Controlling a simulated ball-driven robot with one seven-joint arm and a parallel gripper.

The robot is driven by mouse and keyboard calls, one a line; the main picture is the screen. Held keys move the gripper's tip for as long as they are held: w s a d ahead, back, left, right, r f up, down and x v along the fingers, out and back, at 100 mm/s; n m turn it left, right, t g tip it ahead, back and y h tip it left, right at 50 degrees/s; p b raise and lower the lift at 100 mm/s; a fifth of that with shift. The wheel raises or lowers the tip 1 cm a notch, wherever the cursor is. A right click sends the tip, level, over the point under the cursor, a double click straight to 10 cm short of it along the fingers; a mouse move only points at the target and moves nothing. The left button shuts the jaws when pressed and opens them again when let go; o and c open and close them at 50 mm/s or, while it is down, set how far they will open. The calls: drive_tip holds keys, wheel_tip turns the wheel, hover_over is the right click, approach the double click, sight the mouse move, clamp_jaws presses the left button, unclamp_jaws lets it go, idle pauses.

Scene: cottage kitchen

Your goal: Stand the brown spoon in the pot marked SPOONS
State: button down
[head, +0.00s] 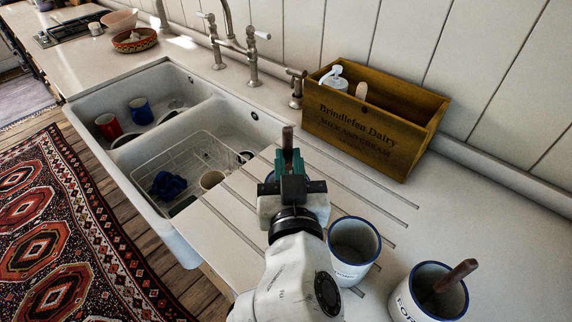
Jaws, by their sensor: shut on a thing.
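My gripper (289,160) is shut on a brown stick-like thing, which looks like the brown spoon (288,138); its upper end stands up above the teal fingers. Its lower part is hidden behind my gripper. Two white pots with blue rims stand on the counter at the lower right. The nearer-left pot (353,250) looks empty, and its lettering is too small to read. The right pot (432,291) begins with "FOR" and has a brown handle (452,275) leaning in it. I cannot read SPOONS on any pot.
A wooden crate (375,125) stands against the wall behind, with a white pump bottle (335,80) in it. The double sink (190,115) at left holds a wire rack (195,160), a red mug (108,126) and a blue mug (140,111). A tall tap (235,45) rises behind the sink.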

drive_tip(key=shift+f, duration=0.15)
drive_tip(key=c, duration=1)
unclamp_jaws()
drive_tip(key=s+d+b, duration=0.1)
drive_tip(key=s+b, duration=0.1)
drive_tip(key=s, duration=0.8)
drive_tip(key=shift+s+d+b, duration=0.15)
drive_tip(key=shift+s+b, duration=0.15)
drive_tip(key=shift+s, duration=0.05)
